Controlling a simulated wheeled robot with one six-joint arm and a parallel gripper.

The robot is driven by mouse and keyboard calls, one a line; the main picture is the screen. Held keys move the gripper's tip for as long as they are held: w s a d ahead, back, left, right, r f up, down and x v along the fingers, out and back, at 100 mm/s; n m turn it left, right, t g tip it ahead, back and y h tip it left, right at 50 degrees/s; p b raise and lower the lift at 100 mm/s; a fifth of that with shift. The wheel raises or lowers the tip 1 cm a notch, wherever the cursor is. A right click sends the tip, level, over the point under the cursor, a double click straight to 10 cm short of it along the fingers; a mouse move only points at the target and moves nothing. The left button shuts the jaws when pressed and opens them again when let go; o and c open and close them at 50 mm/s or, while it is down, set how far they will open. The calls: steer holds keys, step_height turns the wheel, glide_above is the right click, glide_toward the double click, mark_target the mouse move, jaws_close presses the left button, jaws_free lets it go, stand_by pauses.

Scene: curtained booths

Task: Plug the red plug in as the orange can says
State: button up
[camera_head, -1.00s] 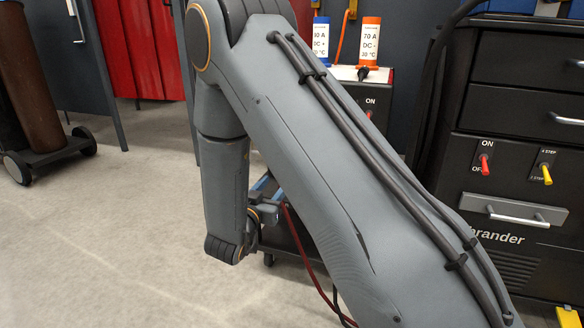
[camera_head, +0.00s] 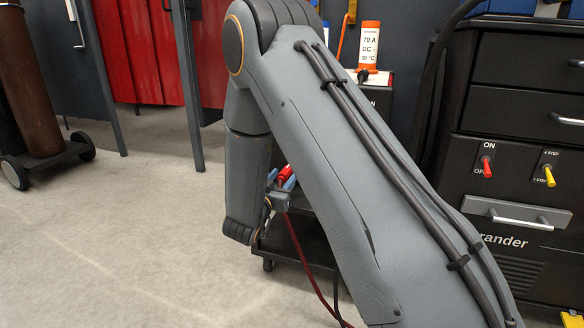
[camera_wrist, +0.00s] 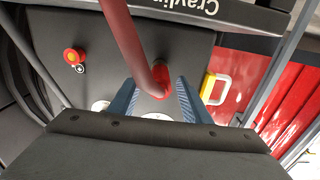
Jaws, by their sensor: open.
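The red plug (camera_wrist: 161,79) lies between the blue fingers of my gripper (camera_wrist: 154,84) in the wrist view, with its dark red cable (camera_wrist: 124,30) passing over it. The fingers are open around it; I cannot tell whether either touches it. In the head view the plug (camera_head: 285,173) shows beside my gripper (camera_head: 281,185), above the dark cart. The orange can (camera_head: 369,48) stands at the back on a box and reads "70 A", "DC -" and a temperature that looks like 30 °C. Pale round shapes (camera_wrist: 100,105) by the fingers are partly hidden, so I cannot identify them.
A black cabinet (camera_head: 520,130) with red and yellow switches stands at right. A gas cylinder on a wheeled trolley (camera_head: 50,155) and red curtains (camera_head: 150,60) are at left.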

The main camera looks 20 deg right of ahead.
jaws_close()
steer(key=m, duration=0.5)
steer(key=m+b, duration=0.1)
steer(key=m, duration=0.5)
steer(key=shift+o, duration=0.5)
jaws_free()
steer(key=shift+m, duration=0.3)
